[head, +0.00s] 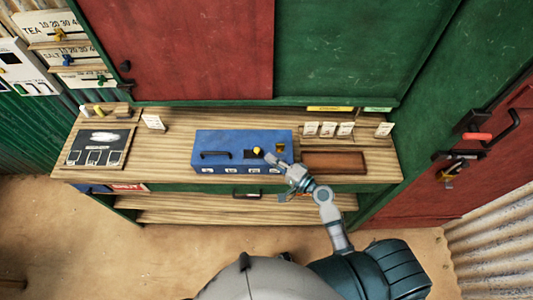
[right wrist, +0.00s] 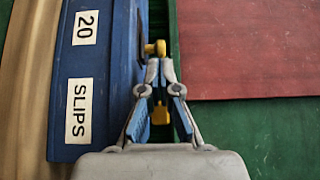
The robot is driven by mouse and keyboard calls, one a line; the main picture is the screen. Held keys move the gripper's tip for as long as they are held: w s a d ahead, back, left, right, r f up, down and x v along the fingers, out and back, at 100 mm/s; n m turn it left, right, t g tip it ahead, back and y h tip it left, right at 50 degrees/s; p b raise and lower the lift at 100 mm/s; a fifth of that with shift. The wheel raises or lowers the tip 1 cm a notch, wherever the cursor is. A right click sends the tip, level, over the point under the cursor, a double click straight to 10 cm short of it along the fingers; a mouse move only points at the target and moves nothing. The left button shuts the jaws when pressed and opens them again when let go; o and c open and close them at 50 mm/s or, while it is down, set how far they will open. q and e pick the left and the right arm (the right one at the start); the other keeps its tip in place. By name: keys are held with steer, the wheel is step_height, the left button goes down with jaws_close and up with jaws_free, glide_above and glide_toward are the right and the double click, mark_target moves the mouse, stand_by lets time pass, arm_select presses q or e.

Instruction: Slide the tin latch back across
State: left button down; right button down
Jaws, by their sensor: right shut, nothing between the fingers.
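The blue tin (head: 214,140) stands on the wooden counter, with a black handle on its lid and white labels along its front. The tin (right wrist: 110,60) shows in the right wrist view with labels "20" and "SLIPS". The latch's yellow knob (head: 257,151) is on the tin's top, right of the handle; it also shows in the right wrist view (right wrist: 157,47). My right gripper (head: 266,156) is shut and empty, its tips (right wrist: 159,68) right by the knob; I cannot tell whether they touch. A second yellow piece (right wrist: 160,115) shows behind the fingers. My left gripper is out of view.
A brown tray (head: 334,162) lies right of the tin, with small white cards (head: 328,129) behind it. A dark board (head: 98,147) lies at the left. Green and red cabinet panels (head: 190,50) rise behind the counter. A red door with a black handle (head: 503,130) is at the right.

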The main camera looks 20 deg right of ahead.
mark_target(257, 160)
steer(key=shift+x, duration=1.35)
steer(key=shift+a, duration=0.1)
steer(key=shift+a, duration=0.1)
steer(key=shift+w+a+p, duration=0.15)
steer(key=shift+a+p, duration=0.1)
steer(key=shift+a, duration=0.45)
steer(key=shift+w+a+p, duration=0.2)
steer(key=shift+a, duration=0.5)
